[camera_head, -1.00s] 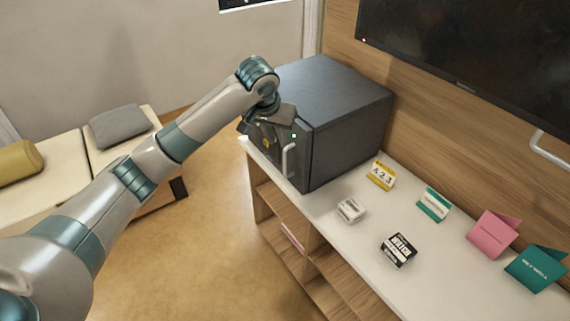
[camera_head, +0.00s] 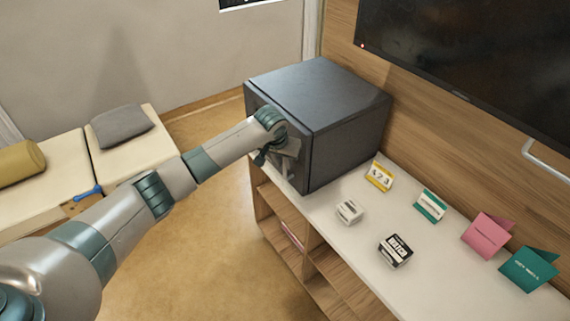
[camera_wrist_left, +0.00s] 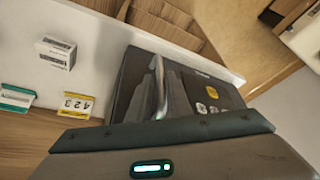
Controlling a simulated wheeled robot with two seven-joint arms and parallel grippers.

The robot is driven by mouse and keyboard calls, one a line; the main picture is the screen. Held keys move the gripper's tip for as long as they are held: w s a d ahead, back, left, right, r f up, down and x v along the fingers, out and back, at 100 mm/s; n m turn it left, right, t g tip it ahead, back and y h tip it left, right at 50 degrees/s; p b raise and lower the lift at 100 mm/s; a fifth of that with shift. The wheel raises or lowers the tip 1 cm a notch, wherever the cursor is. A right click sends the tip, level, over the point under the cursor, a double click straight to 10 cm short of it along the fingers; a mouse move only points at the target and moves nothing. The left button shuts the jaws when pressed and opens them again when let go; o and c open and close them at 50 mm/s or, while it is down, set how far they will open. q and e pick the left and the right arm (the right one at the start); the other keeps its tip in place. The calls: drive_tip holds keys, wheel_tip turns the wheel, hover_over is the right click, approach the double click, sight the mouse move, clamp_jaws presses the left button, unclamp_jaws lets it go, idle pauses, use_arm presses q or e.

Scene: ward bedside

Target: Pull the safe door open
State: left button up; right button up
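The dark grey safe (camera_head: 345,125) stands on the white cabinet top, and its door looks closed. The door's front is largely hidden by my left arm in the head view. In the left wrist view the door shows a pale bar handle (camera_wrist_left: 160,88), a yellow round mark (camera_wrist_left: 212,92) and light buttons. My left gripper (camera_head: 284,163) is at the door's handle side. In the left wrist view its grey fingers appear on either side of the handle; whether they grip it is unclear. My right gripper is out of view.
On the white top (camera_head: 325,208) right of the safe are a small white box (camera_head: 349,212), a black-and-white box (camera_head: 396,250), a yellow number card (camera_head: 379,176) and several folded cards. A wall screen (camera_head: 470,60) hangs above. Open floor (camera_head: 205,240) lies left of the cabinet.

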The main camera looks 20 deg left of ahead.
sight(284, 164)
use_arm(q)
drive_tip(key=shift+x, duration=1.8)
drive_tip(key=shift+c, duration=0.6)
clamp_jaws()
